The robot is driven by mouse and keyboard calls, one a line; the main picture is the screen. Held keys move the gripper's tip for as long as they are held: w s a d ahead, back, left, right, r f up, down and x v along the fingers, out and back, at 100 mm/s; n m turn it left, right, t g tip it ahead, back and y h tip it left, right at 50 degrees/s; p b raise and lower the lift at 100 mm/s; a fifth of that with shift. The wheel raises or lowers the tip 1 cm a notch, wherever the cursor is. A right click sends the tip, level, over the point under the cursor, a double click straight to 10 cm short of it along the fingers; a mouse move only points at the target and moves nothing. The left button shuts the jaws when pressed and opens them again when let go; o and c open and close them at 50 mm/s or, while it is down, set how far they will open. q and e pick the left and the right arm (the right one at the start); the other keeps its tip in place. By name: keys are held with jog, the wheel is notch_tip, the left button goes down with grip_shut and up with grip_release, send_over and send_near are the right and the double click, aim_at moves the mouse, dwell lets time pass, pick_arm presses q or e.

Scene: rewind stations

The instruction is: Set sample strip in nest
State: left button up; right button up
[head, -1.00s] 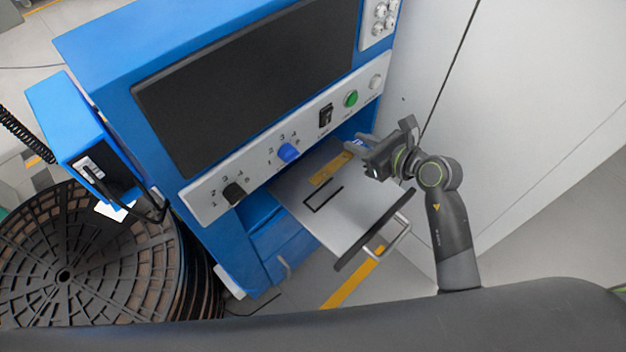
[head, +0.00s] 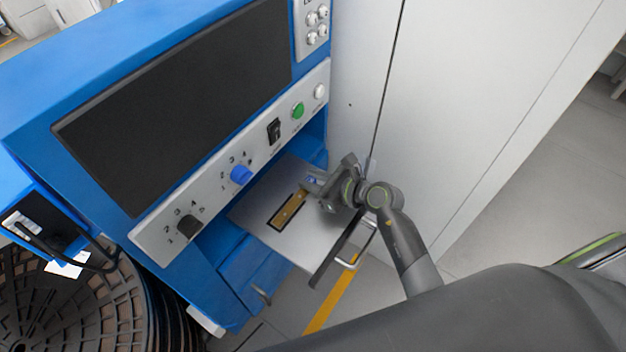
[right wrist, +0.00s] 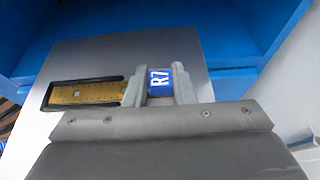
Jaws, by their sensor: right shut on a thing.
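The sample strip (head: 290,209) is a flat yellow-gold bar with a blue end marked R7. It lies along the inside of the black-outlined nest (head: 274,227) on the pulled-out grey drawer plate. In the right wrist view the strip (right wrist: 88,93) is framed by the nest's black rim (right wrist: 85,81) at its left part. My right gripper (head: 316,184) is shut on the blue R7 end (right wrist: 160,83), with one finger on each side. The fingers hide part of the strip, and I cannot tell whether it rests fully flat. My left gripper is out of view.
The blue machine's panel, with a blue knob (head: 241,174) and green button (head: 298,110), overhangs the drawer's back. The drawer front (head: 334,251) has a metal handle. A pale cabinet wall (head: 450,110) stands to the right. Dark reels (head: 75,310) are stacked at lower left.

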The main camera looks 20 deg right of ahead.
jog(key=shift+f, duration=0.1)
jog(key=o, duration=1)
jog(key=shift+r, duration=0.25)
jog(key=v, duration=1)
jog(key=shift+s+d+p, duration=0.3)
jog(key=shift+s+d+r, duration=0.25)
jog(key=shift+s+d, duration=0.05)
jog(key=shift+s, duration=0.15)
